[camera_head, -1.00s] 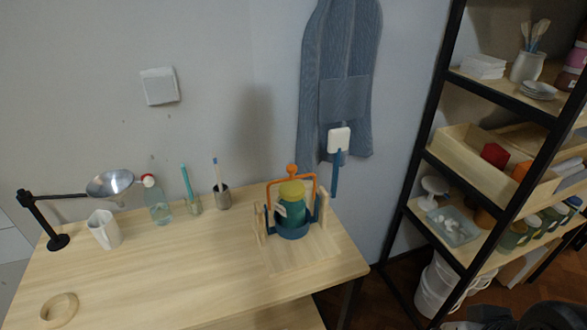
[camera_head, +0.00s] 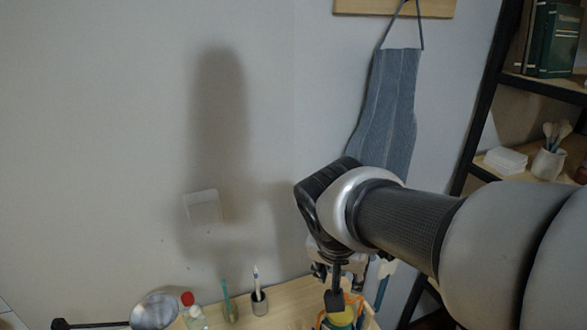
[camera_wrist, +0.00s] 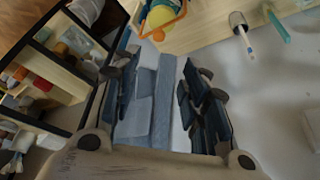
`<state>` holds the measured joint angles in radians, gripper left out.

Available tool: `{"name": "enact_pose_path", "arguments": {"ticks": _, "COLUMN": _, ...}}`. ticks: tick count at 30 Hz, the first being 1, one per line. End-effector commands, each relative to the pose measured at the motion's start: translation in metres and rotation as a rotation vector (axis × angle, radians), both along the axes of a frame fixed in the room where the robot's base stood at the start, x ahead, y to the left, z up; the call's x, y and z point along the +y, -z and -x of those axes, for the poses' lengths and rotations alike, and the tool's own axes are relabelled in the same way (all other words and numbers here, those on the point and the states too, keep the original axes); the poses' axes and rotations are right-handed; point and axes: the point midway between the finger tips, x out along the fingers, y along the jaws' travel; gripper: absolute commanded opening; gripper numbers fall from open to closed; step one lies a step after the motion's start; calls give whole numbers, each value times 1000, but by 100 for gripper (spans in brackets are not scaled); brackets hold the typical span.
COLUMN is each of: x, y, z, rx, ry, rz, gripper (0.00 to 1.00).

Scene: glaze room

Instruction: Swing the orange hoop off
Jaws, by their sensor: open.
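The orange hoop (camera_head: 356,298) shows at the bottom edge of the head view, beside the jar with a yellow lid (camera_head: 341,318). Much of it is cut off or hidden by my arm. In the wrist view the hoop (camera_wrist: 182,12) is at the top edge, around the yellow-lidded jar (camera_wrist: 160,14). My gripper (camera_head: 334,284) hangs above the hoop and jar in the head view. In the wrist view its fingers (camera_wrist: 158,75) are spread apart and empty, with the hoop beyond their tips. I cannot tell the exact gap to the hoop.
The wooden table (camera_head: 284,297) holds a metal cup with a brush (camera_head: 259,303), a bottle (camera_head: 193,318) and a lamp (camera_head: 153,311). A blue apron (camera_head: 387,115) hangs on the wall behind. An open shelf (camera_head: 484,110) stands at the right.

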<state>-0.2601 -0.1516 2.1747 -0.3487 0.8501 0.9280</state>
Motion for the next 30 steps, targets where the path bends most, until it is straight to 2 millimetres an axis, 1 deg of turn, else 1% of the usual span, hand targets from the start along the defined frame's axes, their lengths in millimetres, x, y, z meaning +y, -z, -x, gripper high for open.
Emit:
{"name": "enact_pose_path", "arguments": {"ticks": 1, "x": -2, "y": 10, "z": -2, "rx": 4, "ry": 2, "rz": 1, "gripper": 41}}
{"name": "enact_pose_path", "arguments": {"ticks": 5, "x": -6, "y": 34, "z": -10, "rx": 6, "ry": 2, "rz": 0, "gripper": 41}}
{"name": "enact_pose_path", "arguments": {"ticks": 15, "x": -20, "y": 104, "z": -35, "rx": 7, "ry": 1, "rz": 0, "gripper": 41}}
{"name": "enact_pose_path", "arguments": {"ticks": 18, "x": -23, "y": 122, "z": -42, "rx": 4, "ry": 1, "rz": 0, "gripper": 41}}
{"name": "enact_pose_path", "arguments": {"ticks": 21, "x": -26, "y": 136, "z": -48, "rx": 3, "ry": 0, "rz": -1, "gripper": 41}}
{"name": "enact_pose_path", "arguments": {"ticks": 24, "x": -27, "y": 145, "z": -52, "rx": 2, "ry": 0, "rz": -1, "gripper": 41}}
{"name": "enact_pose_path", "arguments": {"ticks": 30, "x": -29, "y": 153, "z": -55, "rx": 1, "ry": -1, "rz": -1, "gripper": 41}}
